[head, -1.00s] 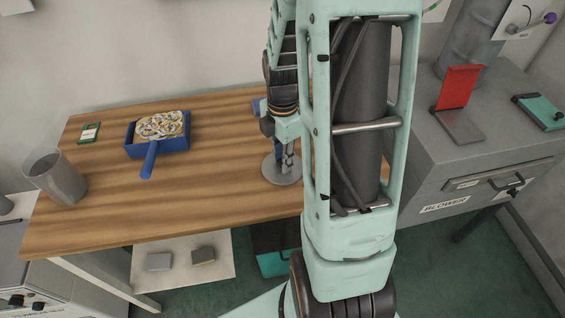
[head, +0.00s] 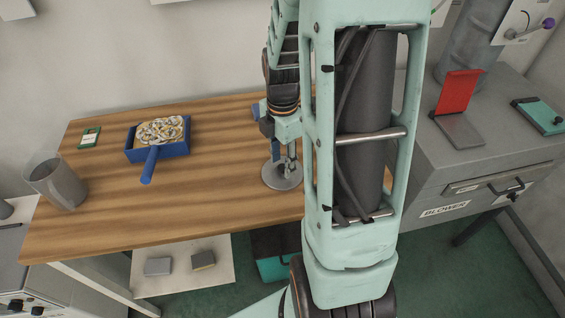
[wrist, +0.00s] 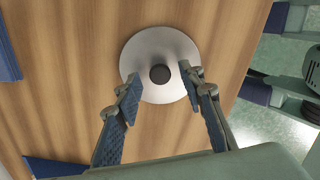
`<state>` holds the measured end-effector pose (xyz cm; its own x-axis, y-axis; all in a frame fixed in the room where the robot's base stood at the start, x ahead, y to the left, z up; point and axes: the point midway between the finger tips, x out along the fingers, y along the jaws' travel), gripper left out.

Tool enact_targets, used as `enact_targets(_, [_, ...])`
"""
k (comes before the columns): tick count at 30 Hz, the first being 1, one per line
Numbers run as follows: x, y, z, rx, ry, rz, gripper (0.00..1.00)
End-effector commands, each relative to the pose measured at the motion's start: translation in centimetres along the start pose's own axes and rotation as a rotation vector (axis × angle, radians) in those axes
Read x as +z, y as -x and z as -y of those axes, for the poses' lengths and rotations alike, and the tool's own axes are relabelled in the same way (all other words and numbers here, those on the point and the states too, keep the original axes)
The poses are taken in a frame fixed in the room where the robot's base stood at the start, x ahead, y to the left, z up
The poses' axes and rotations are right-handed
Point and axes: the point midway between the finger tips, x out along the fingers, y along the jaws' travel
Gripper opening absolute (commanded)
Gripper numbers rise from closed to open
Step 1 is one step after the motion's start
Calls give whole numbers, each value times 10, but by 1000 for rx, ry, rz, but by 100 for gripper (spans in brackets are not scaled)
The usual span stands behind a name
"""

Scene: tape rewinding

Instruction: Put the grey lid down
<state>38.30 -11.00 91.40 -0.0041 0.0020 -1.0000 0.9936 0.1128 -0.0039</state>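The grey lid (head: 280,184) is a round disc with a dark knob. It lies flat on the wooden table (head: 215,205), left of my upright arm in the head view. In the wrist view the lid (wrist: 160,50) shows whole but for parts behind my fingertips. My gripper (wrist: 160,82) is over the lid, its two fingers spread apart. The dark knob (wrist: 160,73) stands between the fingertips with a gap on each side. In the head view my gripper (head: 284,162) is small and partly hides the lid's far part.
A blue handled tray (head: 152,152) with a pale tangled heap stands at left, with a grey cup (head: 58,182) and small green item (head: 90,138) beyond. The wood between tray and lid is clear. A grey cabinet (head: 420,170) stands at right.

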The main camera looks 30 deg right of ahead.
Motion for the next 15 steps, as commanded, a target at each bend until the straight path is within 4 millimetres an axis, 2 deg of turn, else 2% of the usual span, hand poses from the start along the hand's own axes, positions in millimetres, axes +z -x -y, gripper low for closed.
enact_targets(3, [1,28,-2,8,0,4,36])
enact_targets(9, [1,71,-1,6,0,3,36])
enact_targets(15, [0,98,0,3,0,2,36])
